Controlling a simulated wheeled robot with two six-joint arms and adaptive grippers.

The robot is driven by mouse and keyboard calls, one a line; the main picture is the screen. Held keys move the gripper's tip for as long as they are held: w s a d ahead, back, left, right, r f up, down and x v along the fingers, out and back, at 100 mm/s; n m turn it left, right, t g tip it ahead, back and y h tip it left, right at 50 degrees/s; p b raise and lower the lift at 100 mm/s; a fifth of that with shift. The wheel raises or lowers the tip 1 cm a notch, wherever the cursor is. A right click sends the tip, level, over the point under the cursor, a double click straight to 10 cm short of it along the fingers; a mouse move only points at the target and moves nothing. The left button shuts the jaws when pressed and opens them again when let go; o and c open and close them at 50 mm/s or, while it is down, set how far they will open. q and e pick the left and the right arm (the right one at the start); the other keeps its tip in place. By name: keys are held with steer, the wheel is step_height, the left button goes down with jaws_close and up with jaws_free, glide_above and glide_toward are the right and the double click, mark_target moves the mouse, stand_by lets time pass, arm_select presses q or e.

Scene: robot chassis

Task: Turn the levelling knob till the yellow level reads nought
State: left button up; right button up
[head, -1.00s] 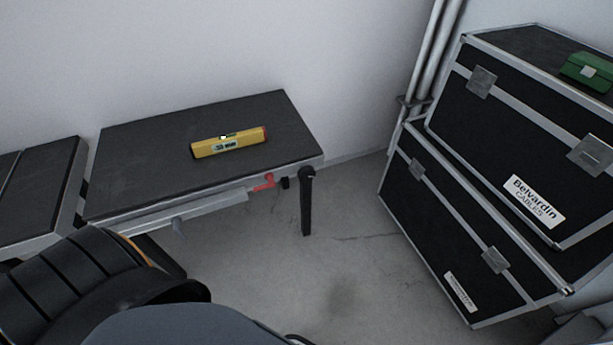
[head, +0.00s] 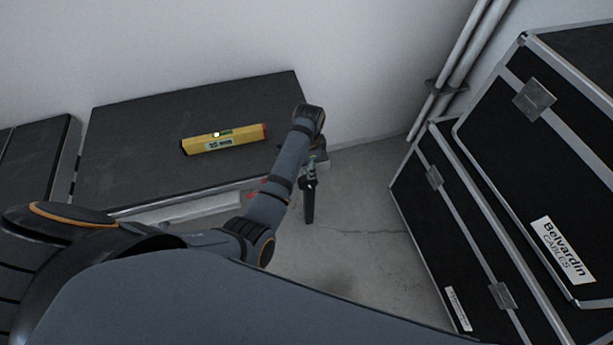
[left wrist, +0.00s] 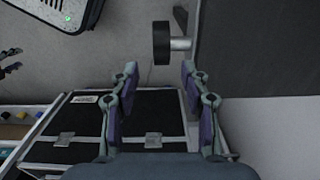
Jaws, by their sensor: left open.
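The yellow level (head: 224,140) lies on the dark table top (head: 135,135) in the head view, with a green vial and a small display too small to read. In the left wrist view a dark round knob (left wrist: 161,43) sits on a short grey shaft at the edge of the dark top. My left gripper (left wrist: 160,72) is open, its two fingers apart and empty, with the knob beyond the fingertips and roughly between them. In the head view my left gripper (head: 312,168) is at the table's right corner, where my wrist hides the knob.
A red lever (head: 254,194) on the table's front edge is partly behind my arm. A black leg (head: 308,205) stands under the right corner. Stacked black cases (head: 480,200) stand at the right, pipes (head: 455,75) behind. Floor between table and cases is clear.

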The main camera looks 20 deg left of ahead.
mark_target(308, 182)
arm_select(q)
step_height(308, 182, down, 10)
steer(key=shift+w+a+r+b, duration=0.1)
steer(key=shift+w+r+b, duration=0.05)
steer(key=shift+b, duration=0.2)
steer(key=shift+f, duration=0.3)
jaws_close()
arm_select(e)
steer(key=shift+w+d+f, duration=0.1)
steer(key=shift+w+f, duration=0.05)
steer(key=shift+w, duration=0.45)
steer(key=shift+w+d+f, duration=0.1)
steer(key=shift+w+f, duration=0.05)
steer(key=shift+w, duration=0.4)
